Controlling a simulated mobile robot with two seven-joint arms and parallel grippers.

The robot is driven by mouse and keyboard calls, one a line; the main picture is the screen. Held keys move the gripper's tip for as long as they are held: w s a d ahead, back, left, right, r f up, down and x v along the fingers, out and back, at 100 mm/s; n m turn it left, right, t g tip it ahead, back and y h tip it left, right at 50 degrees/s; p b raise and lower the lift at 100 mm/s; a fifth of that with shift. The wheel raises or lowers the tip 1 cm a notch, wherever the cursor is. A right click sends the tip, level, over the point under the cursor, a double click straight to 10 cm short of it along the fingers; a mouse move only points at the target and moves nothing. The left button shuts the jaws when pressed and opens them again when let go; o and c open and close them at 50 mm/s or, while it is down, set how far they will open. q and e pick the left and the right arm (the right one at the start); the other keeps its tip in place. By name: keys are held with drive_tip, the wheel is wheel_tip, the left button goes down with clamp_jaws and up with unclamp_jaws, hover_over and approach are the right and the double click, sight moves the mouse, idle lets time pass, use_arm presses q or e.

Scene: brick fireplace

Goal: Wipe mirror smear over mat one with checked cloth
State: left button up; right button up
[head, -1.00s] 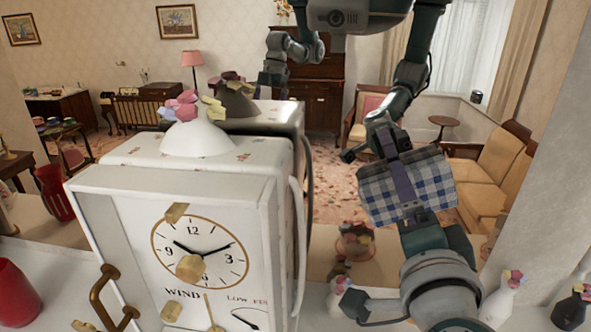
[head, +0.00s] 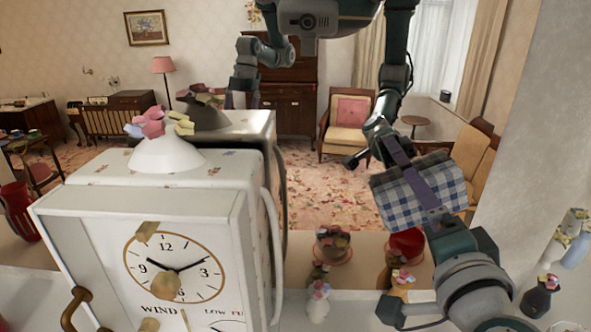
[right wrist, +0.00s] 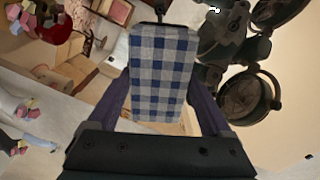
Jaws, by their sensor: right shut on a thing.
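The blue-and-white checked cloth (head: 387,200) is a thick block in my right gripper (head: 413,178). The gripper's purple fingers are shut on it, and one finger crosses its face. In the right wrist view the cloth (right wrist: 160,75) sits between both fingers. A large mirror (head: 335,190) fills the back of the head view and reflects the room and my own body. The cloth is in front of it; I cannot tell whether they touch. I cannot make out a smear or tell which thing is mat one. My left gripper does not show directly, only my reflected left arm.
A white clock (head: 100,240) with flowers on top stands large at left, its reflection behind it. Small flower vases stand low right, such as a white one (head: 318,303) and a dark one (head: 536,300). A red vase (head: 18,210) is at the left edge.

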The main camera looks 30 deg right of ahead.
sight(341, 190)
drive_tip(key=shift+s+d, duration=0.45)
drive_tip(key=shift+d, duration=0.4)
drive_tip(key=shift+w+a, duration=0.4)
drive_tip(key=shift+a, duration=0.3)
drive_tip(key=shift+w+a, duration=0.4)
drive_tip(key=shift+a, duration=0.25)
drive_tip(key=shift+w+a, duration=0.4)
drive_tip(key=shift+a, duration=0.3)
drive_tip(key=shift+w+a, duration=0.45)
drive_tip(key=shift+a, duration=0.25)
drive_tip(key=shift+w+a, duration=0.4)
drive_tip(key=shift+a, duration=0.35)
drive_tip(key=shift+w+a, duration=0.45)
drive_tip(key=shift+a, duration=0.25)
drive_tip(key=shift+w+a+b, duration=0.45)
drive_tip(key=shift+w+a, duration=0.1)
drive_tip(key=shift+a, duration=0.25)
drive_tip(key=shift+w+a, duration=0.25)
drive_tip(key=shift+a, duration=0.15)
